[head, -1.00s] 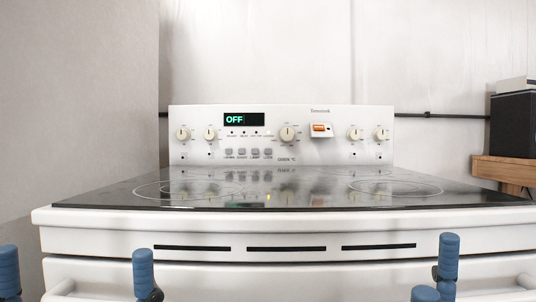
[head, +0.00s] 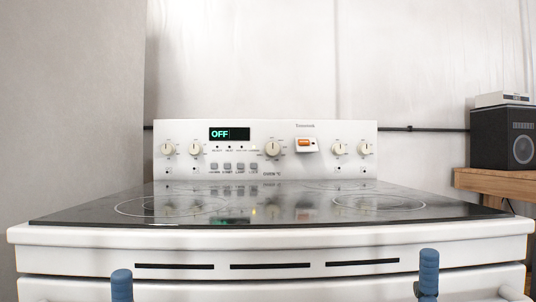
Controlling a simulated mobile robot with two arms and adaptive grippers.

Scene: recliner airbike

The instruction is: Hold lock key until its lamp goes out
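The white range's control panel (head: 360,165) stands at the back of the stove. Its display (head: 229,134) reads OFF in green. Below it is a row of small lamps; the rightmost lamp (head: 254,147) looks pale yellowish, the others dark. Under them are several grey keys; the rightmost, apparently the lock key (head: 253,167), has a label too small to read surely. One blue fingertip of my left gripper (head: 121,285) shows at the bottom left. One of my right gripper (head: 428,272) shows at the bottom right. Both are in front of the stove, away from the keys; their other fingers are out of view or hidden.
The black glass cooktop (head: 270,208) lies clear between the front edge and the panel. Cream knobs (head: 273,149) and an orange switch (head: 307,145) sit near the keys. A wooden shelf (head: 495,183) with a black speaker (head: 505,137) stands at the right.

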